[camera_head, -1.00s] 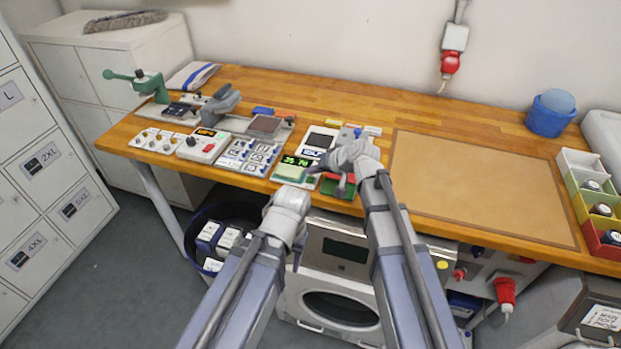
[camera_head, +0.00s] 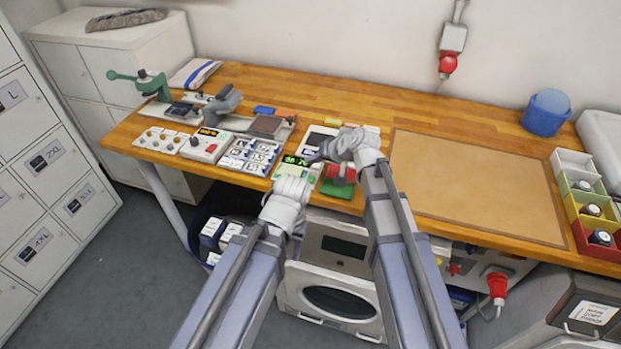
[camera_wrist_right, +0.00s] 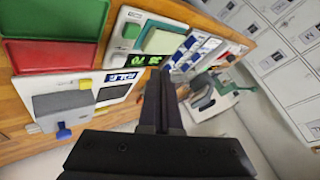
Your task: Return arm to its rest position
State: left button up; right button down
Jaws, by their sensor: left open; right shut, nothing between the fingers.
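My left gripper (camera_head: 291,186) is the lower one in the head view, over the bench's front edge beside the device with the green display (camera_head: 297,164). Its fingertips are mostly hidden behind my wrist; it is open and holds nothing visible. My right gripper (camera_head: 318,157) is farther back, above the bench by the red and green tray (camera_head: 338,187). In the right wrist view its dark fingers (camera_wrist_right: 162,75) are together and empty, with the red and green tray (camera_wrist_right: 55,56) on the left. Both arms reach forward from the bottom of the head view.
The wooden bench (camera_head: 300,85) carries several small devices at left and a bare brown mat (camera_head: 475,185) at right. Coloured bins (camera_head: 590,235) and a blue bucket (camera_head: 546,112) stand at the far right. A white machine (camera_head: 335,290) is below the bench.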

dwell(0.3)
jog(key=s+d+f+n+g+h, duration=0.1)
jog(key=s+f+g+h, duration=0.1)
jog(key=s, duration=0.6)
jog(key=s+d+f+n+g+h, duration=0.1)
jog(key=s+d+f+g+h, duration=0.1)
jog(key=s, duration=0.7)
jog(key=s+d+f+n+g+h, duration=0.1)
jog(key=s+h, duration=0.3)
jog(key=s, duration=0.5)
jog(key=shift+d+f+g, duration=0.7)
jog(key=shift+f+g, duration=0.05)
jog(key=shift+g, duration=0.05)
